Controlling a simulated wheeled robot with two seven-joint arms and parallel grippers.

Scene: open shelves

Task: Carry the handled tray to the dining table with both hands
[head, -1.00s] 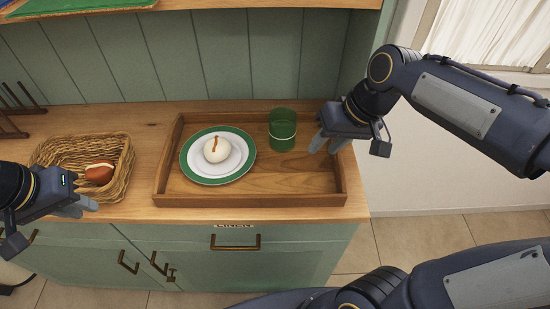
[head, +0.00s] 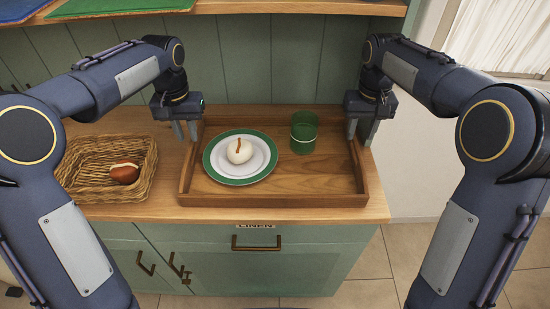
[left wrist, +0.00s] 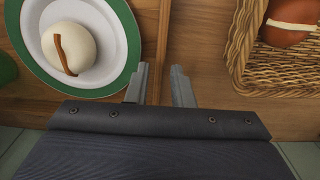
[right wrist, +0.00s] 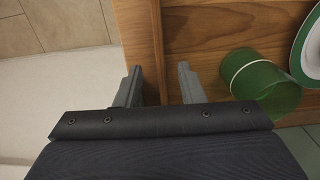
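The wooden tray (head: 275,199) sits on the wooden counter. It holds a green-rimmed white plate (head: 216,158) bearing a round white food item with a brown strip (head: 239,152), and a green cup (head: 304,133). My left gripper (head: 186,131) is at the tray's left wall; in the left wrist view that wall (left wrist: 163,45) runs between its parted fingers. My right gripper (head: 362,130) is at the right wall; in the right wrist view that wall (right wrist: 157,45) runs between its parted fingers. Gaps show beside both walls. Handle cut-outs cannot be made out. The dining table is not in view.
A wicker basket (head: 83,193) with a brown item (head: 124,173) stands on the counter left of the tray. A shelf (head: 300,7) runs above, and a green panelled back (head: 265,65) stands behind. Tiled floor (head: 365,270) shows at the right, beyond the counter's end.

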